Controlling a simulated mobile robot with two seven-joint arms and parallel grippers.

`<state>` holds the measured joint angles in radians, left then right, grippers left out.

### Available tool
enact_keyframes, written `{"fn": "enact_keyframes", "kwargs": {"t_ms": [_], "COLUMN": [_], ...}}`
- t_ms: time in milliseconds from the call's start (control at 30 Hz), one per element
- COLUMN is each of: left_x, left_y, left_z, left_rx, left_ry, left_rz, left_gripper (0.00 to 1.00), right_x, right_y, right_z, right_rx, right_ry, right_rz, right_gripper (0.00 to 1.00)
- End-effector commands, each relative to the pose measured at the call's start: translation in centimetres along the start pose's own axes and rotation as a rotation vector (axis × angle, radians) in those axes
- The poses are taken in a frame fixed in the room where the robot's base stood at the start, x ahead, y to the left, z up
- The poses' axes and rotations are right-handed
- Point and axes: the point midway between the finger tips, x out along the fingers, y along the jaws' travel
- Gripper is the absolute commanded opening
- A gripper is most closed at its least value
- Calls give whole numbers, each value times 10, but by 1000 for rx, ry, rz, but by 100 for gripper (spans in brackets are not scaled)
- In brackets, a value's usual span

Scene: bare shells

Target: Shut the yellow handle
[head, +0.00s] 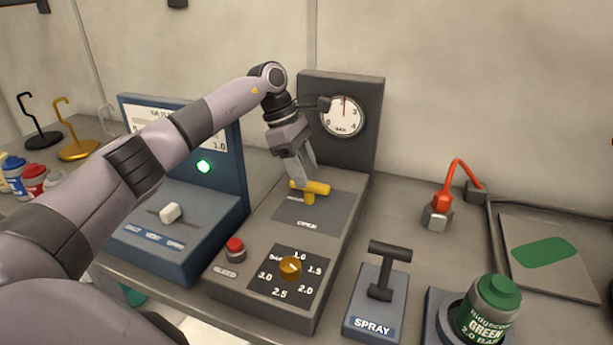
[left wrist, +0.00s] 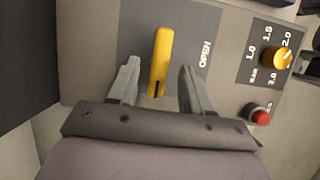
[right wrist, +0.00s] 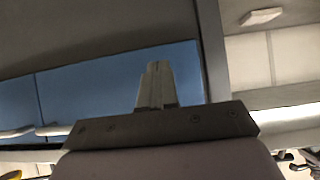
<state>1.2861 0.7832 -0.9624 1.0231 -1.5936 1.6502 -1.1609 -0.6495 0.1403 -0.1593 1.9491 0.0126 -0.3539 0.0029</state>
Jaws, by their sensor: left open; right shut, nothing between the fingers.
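The yellow handle (head: 315,188) is a short lever on a dark plate on top of the grey gauge unit (head: 350,215), above the word OPEN. My left gripper (head: 303,178) is over it, pointing down. In the left wrist view the handle (left wrist: 161,62) lies between the two open fingers (left wrist: 158,80), with a gap showing on each side. The round gauge (head: 343,116) stands on the upright panel behind, its needle near the top. My right gripper (right wrist: 157,85) shows only in its own wrist view, fingers together and empty, away from the handle.
On the same unit are a yellow knob (head: 290,267) and a red button (head: 235,246). A blue unit (head: 190,230) with a white slider stands left.

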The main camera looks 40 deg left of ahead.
Motion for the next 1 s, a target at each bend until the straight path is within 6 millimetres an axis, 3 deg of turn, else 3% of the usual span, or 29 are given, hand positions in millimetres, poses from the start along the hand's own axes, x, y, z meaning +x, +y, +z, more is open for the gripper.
{"fn": "enact_keyframes", "kwargs": {"t_ms": [200, 333, 1000], "left_x": [-37, -49, -52], "left_y": [1, 0, 0], "left_z": [0, 0, 0], "left_rx": [1, 1, 1], "left_ry": [-2, -1, 0], "left_rz": [4, 2, 0], "left_gripper": [49, 49, 49], "right_x": [3, 4, 4], "right_y": [0, 0, 0], "right_z": [5, 5, 5], "right_rx": [0, 0, 0], "right_ry": [0, 0, 0], "right_rz": [0, 0, 0], "right_gripper": [0, 0, 0]}}
